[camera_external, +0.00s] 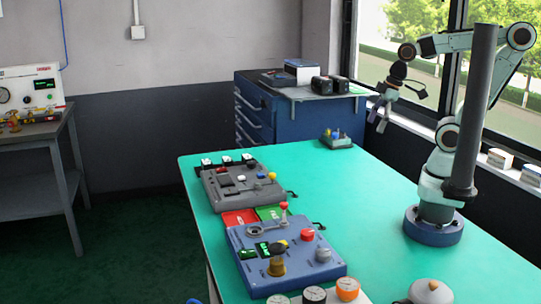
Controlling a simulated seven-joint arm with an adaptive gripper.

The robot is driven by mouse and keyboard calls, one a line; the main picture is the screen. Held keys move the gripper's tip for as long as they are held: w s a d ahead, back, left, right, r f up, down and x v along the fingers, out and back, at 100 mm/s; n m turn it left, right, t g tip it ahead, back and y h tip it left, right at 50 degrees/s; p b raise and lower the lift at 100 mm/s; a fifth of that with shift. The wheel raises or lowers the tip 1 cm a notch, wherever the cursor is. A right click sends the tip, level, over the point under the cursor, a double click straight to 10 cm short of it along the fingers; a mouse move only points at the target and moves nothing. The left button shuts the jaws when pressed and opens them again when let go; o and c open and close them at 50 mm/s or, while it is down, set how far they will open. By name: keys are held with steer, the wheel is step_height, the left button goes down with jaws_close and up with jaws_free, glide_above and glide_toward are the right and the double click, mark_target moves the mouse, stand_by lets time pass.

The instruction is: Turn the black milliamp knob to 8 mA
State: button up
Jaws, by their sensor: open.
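A blue control panel (300,270) lies on the teal bench, with a small green-lit display (264,248). A dark knob (279,247) sits just right of this display; I cannot read its label, its scale or the value shown. I cannot be sure that it is the milliamp knob. A grey panel (217,193) behind it also carries small dark parts. My gripper (378,122) is open and empty, pointing down, high at the back right of the bench, well apart from both panels.
Round gauges (314,295) are at the front edge. The teal bench (370,200) is clear between the panels and my base.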

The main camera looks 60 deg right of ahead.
steer(key=w+d+r+n+t+h, duration=0.1)
steer(key=w+d+r+n+t, duration=0.15)
steer(key=w+d, duration=0.4)
steer(key=w+d+r+n+t, duration=0.2)
steer(key=w+d+r, duration=0.1)
steer(key=w, duration=0.7)
steer(key=w+d+f+n+t+h, duration=0.1)
steer(key=w+d+f+n+h, duration=0.3)
steer(key=w, duration=0.5)
steer(key=w+d+f+n+h, duration=0.3)
steer(key=w+d, duration=0.4)
steer(key=w, duration=0.1)
steer(key=n+t, duration=0.2)
steer(key=n, duration=0.9)
glide_above(252, 162)
steer(key=s+a, duration=0.2)
steer(key=shift+h, duration=0.4)
step_height(252, 162, down, 15)
steer(key=shift+d+r, duration=0.1)
steer(key=shift+r, duration=0.1)
step_height(252, 162, down, 6)
steer(key=shift+f, duration=0.2)
steer(key=shift+x, duration=1)
steer(key=shift+w+d+f, duration=0.15)
steer(key=shift+w+d, duration=0.2)
